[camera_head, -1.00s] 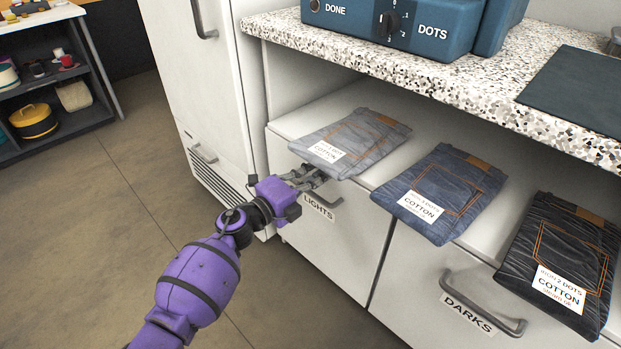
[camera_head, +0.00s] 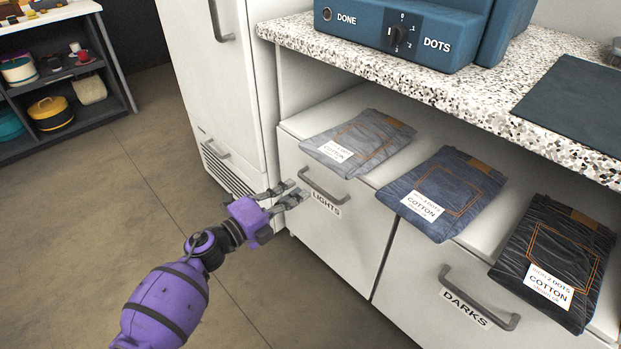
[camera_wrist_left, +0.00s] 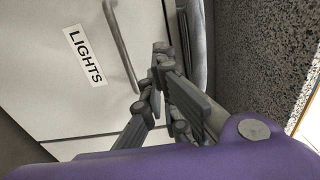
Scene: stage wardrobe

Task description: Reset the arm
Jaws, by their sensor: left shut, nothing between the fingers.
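My left gripper (camera_head: 293,194) is in front of the LIGHTS drawer (camera_head: 333,232), just left of and below its grey handle (camera_head: 322,186). It is shut and empty. In the left wrist view its fingers (camera_wrist_left: 158,75) are beside the same handle (camera_wrist_left: 120,45). I cannot tell whether they touch it. The LIGHTS drawer looks closed. My right gripper is in neither view.
Light grey (camera_head: 361,141), blue (camera_head: 441,193) and black (camera_head: 556,262) folded jeans with COTTON labels lie on the shelf above the drawers. The DARKS drawer (camera_head: 420,300) is to the right. A white cabinet (camera_head: 217,95) stands left. The floor (camera_head: 110,220) is clear.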

